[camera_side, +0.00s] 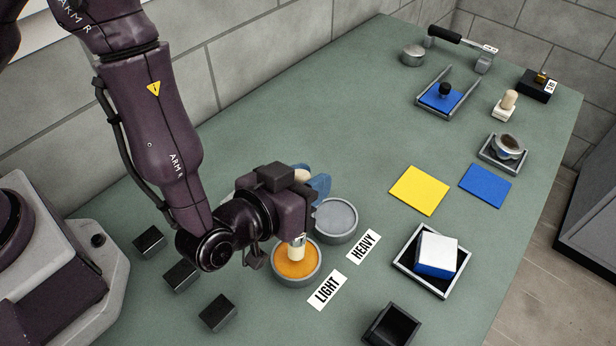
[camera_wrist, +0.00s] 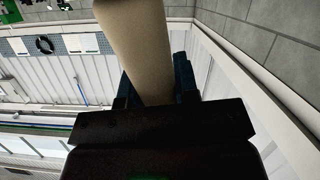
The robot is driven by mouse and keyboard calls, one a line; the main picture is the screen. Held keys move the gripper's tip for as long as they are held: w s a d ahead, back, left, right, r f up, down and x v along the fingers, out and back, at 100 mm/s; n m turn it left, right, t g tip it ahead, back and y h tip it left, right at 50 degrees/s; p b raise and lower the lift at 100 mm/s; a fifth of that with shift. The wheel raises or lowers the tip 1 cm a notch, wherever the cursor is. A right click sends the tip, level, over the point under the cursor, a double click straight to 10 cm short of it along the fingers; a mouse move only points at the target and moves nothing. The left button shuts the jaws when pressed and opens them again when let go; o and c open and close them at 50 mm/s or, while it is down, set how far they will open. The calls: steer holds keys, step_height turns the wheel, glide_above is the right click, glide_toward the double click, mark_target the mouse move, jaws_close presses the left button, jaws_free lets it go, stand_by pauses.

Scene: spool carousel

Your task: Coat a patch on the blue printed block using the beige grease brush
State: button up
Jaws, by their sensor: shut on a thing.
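My gripper (camera_side: 310,183) is shut on the beige grease brush (camera_side: 297,251), partly hidden by my wrist in the side view. The beige handle also shows between the dark blue fingers in the wrist view (camera_wrist: 138,55). The brush's lower end is in or just over the orange grease (camera_side: 290,266) in a round grey dish by the LIGHT label (camera_side: 327,290); I cannot tell if it touches. The block (camera_side: 438,252), with a white top and blue lower side, sits in a black-walled tray (camera_side: 405,262) to the right.
A grey-filled dish (camera_side: 336,220) stands behind, by the HEAVY label (camera_side: 364,247). Yellow (camera_side: 419,190) and blue (camera_side: 485,186) squares lie flat beyond. A black open box (camera_side: 390,326) is at the front. Several dark blocks (camera_side: 182,275) stand left. Other tools stand at the back right.

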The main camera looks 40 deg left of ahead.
steer(key=shift+f, duration=0.55)
stand_by(1.1)
steer(key=shift+r, duration=0.1)
steer(key=shift+r, duration=3.5)
